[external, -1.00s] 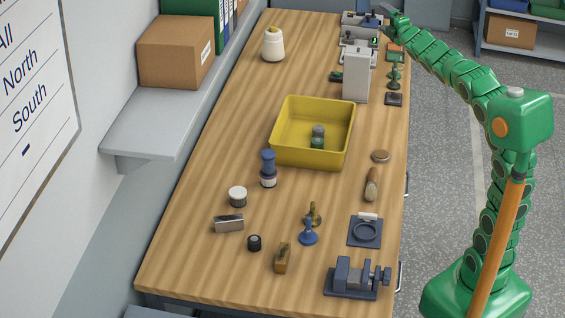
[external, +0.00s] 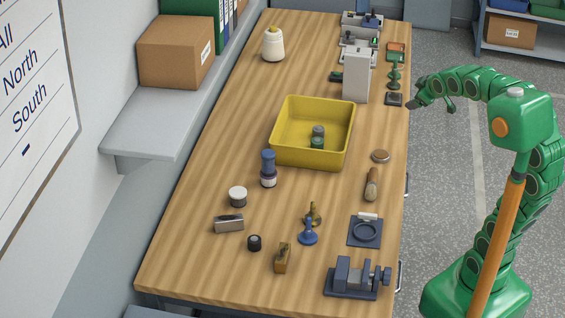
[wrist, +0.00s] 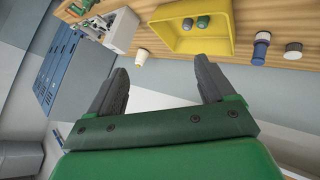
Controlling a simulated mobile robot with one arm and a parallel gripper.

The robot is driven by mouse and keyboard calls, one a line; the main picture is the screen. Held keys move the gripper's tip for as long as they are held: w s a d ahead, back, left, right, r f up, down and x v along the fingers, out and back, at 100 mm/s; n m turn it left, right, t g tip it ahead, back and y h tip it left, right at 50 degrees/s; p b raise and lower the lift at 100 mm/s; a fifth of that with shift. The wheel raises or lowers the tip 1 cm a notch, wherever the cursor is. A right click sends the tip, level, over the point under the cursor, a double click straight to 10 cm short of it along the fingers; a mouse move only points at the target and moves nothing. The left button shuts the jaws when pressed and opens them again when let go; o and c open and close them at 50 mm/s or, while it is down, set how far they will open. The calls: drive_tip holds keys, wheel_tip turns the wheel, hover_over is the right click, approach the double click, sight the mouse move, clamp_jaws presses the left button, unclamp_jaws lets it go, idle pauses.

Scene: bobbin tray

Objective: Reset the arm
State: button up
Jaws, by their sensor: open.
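My green arm stands at the right of the external view, bent back over itself beside the bench. My gripper (external: 432,105) hangs past the bench's right edge, over the floor, apart from everything on the bench. In the wrist view my gripper (wrist: 161,85) shows two dark fingers spread apart with nothing between them. The yellow tray (external: 283,149) sits in the middle of the bench with green and grey bobbins (external: 318,136) inside. The tray also shows at the top of the wrist view (wrist: 200,45).
The wooden bench (external: 200,200) holds a white bottle (external: 273,45), a grey box-shaped device (external: 356,77), a blue-topped container (external: 268,168), stamps, and a vice (external: 357,277). A shelf with a cardboard box (external: 170,60) is at left.

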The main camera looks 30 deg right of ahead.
drive_tip(key=s+a+f+m+g, duration=0.1)
drive_tip(key=s+a+f+g, duration=0.1)
drive_tip(key=s+f, duration=0.4)
drive_tip(key=s+a+f+m+g+y, duration=0.1)
drive_tip(key=s+f+g, duration=0.4)
drive_tip(key=s, duration=0.8)
drive_tip(key=s+a+f+m+g, duration=0.3)
drive_tip(key=s+f, duration=0.4)
drive_tip(key=s, duration=0.3)
drive_tip(key=shift+s+g+y, duration=0.3)
